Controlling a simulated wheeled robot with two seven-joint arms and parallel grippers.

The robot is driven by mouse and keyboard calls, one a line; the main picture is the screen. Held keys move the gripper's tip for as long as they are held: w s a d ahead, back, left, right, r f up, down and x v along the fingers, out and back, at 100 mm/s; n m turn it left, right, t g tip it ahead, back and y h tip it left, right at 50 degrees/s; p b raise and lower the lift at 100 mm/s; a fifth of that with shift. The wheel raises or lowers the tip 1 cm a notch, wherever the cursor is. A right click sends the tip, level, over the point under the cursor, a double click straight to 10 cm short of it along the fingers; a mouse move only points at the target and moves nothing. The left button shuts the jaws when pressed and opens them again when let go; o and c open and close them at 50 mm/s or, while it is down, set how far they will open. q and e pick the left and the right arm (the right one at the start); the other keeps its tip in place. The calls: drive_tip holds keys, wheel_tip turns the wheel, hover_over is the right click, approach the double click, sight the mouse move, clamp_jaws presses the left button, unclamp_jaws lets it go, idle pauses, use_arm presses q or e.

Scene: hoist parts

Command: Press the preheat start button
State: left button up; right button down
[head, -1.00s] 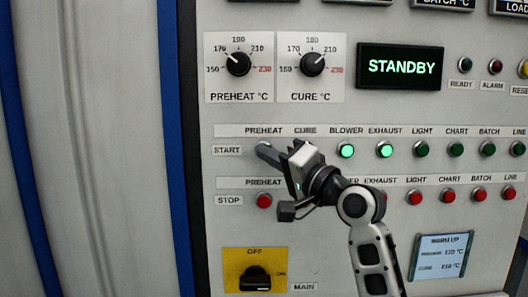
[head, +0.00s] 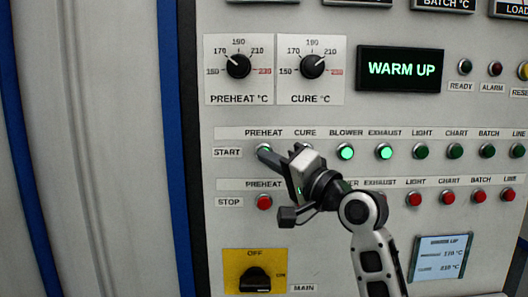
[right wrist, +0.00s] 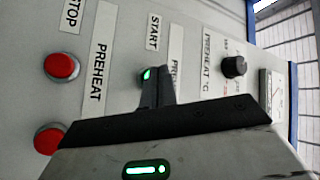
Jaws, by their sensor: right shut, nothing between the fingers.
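The preheat start button (head: 262,147) sits at the left end of the START row, under the PREHEAT label, and glows green. It also shows, partly hidden by the fingers, in the right wrist view (right wrist: 147,73). My right gripper (head: 264,154) is shut and empty. Its fingertips are right at this button and cover its lower part in the head view; I cannot tell whether they still touch it. The display (head: 402,68) reads WARM UP. My left gripper is not in view.
The red preheat stop button (head: 264,202) is just below. The lit blower (head: 346,152) and exhaust (head: 384,152) start buttons are to the right. My right gripper largely hides the cure start button. The main switch (head: 255,279) is at the bottom.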

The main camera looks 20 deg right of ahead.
drive_tip(key=shift+s, duration=0.2)
drive_tip(key=shift+a, duration=0.1)
drive_tip(key=s+p, duration=0.1)
drive_tip(key=s, duration=0.1)
drive_tip(key=s+a+p, duration=0.1)
drive_tip(key=s, duration=0.2)
drive_tip(key=shift+a, duration=0.15)
drive_tip(key=shift+w, duration=0.1)
idle(0.4)
